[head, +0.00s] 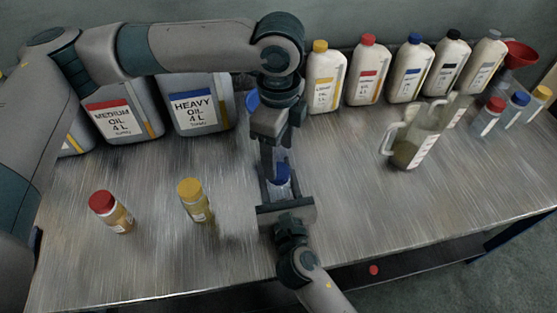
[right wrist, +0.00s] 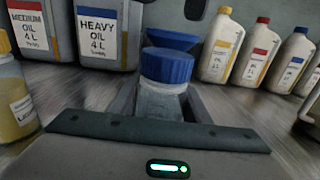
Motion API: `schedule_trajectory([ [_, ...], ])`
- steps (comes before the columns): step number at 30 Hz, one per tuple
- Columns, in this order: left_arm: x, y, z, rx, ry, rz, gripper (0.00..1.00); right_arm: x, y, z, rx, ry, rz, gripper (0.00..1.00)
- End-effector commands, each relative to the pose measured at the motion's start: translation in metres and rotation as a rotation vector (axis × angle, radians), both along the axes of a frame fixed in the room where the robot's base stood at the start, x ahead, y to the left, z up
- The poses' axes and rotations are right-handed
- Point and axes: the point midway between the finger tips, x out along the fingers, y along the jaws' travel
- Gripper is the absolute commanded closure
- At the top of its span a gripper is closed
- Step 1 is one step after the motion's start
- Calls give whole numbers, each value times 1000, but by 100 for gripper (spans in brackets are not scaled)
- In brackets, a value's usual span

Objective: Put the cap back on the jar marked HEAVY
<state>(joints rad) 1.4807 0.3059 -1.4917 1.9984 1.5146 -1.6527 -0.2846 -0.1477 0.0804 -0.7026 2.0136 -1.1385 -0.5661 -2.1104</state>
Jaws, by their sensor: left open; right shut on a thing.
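A small clear jar (right wrist: 160,103) with a blue cap (right wrist: 166,65) stands upright between the fingers of my right gripper (head: 285,195). The cap also shows in the head view (head: 280,174). It sits on the jar's mouth and looks level; whether it is screwed tight I cannot tell. The jar's label is hidden, so I cannot read HEAVY on it. My right gripper is shut on the jar. My left gripper (head: 277,152) is open, pointing down just above and behind the cap, with its fingers partly hiding the jar's surroundings.
A red-capped jar (head: 111,212) and a yellow-capped jar (head: 195,200) stand at left. Large MEDIUM (head: 122,112) and HEAVY (head: 196,105) oil cans stand behind. The front right table is clear.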

Motion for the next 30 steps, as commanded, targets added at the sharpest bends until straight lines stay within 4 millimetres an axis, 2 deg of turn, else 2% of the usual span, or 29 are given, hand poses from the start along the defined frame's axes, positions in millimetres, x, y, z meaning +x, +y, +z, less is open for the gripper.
schedule_trajectory([
  [3,1,0,23,0,-3,0,41,0,0,0,0,0,0,100],
  [10,1,0,55,-1,-2,1,41,0,0,0,0,0,0,100],
  [15,0,0,65,1,0,0,41,0,0,0,0,0,0,100],
  [24,0,0,66,1,0,0,41,0,0,0,0,0,0,100],
  [25,0,0,66,1,0,0,41,0,0,0,0,0,0,50],
  [27,0,0,66,1,0,0,41,0,0,0,0,0,0,35],
  [30,0,0,66,0,0,0,41,0,0,0,0,0,0,35],
])
